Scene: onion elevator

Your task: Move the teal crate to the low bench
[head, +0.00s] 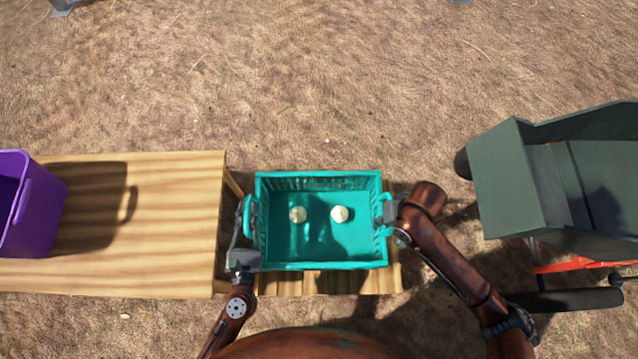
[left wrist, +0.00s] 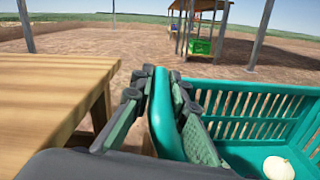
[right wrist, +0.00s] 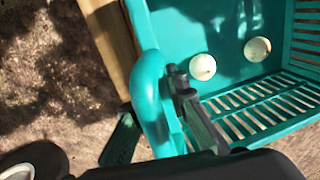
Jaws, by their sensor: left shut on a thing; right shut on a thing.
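The teal crate (head: 320,265) is in the middle of the head view, level-looking, with two pale onions inside. Its slatted wall shows in the left wrist view (left wrist: 245,103) and its handle in the right wrist view (right wrist: 150,85). My left gripper (head: 246,217) is shut on the left handle, with a finger on each side of it. My right gripper (head: 388,209) is shut on the right handle. The low wooden bench (head: 330,284) shows beneath the crate, partly hidden by it. I cannot tell whether the crate touches the bench.
A wooden table (head: 170,240) stands close to the crate's left, bearing a purple crate (head: 38,215) at its far left. A dark green machine (head: 505,185) with a hopper stands at the right. Bare ground lies beyond the bench.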

